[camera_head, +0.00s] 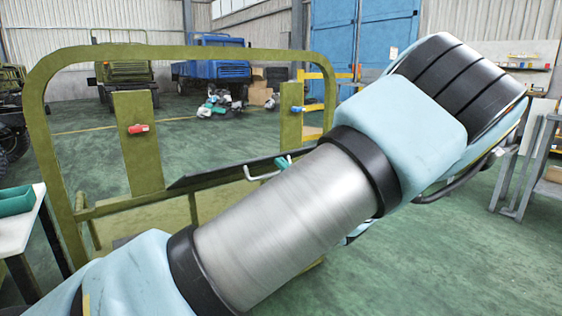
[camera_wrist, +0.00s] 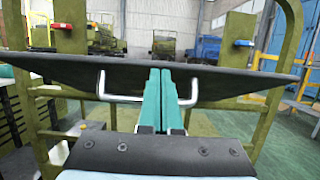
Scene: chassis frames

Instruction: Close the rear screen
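The rear screen is a dark flat panel (camera_head: 222,173) set in an olive tubular frame (camera_head: 160,52). It is tilted and seen nearly edge-on in the head view. In the wrist view the screen (camera_wrist: 225,80) spans the picture, with a silver U-shaped handle (camera_wrist: 118,98) on its near face. Contact cannot be told. In the head view my gripper (camera_head: 283,162) is mostly hidden behind my arm, beside the handle (camera_head: 258,176).
Two olive posts carry a red fitting (camera_head: 138,129) and a blue fitting (camera_head: 296,109) above the screen. A white table with a teal bin (camera_head: 16,201) stands at left, and a grey metal stand (camera_head: 524,165) at right. Green floor at lower right is clear.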

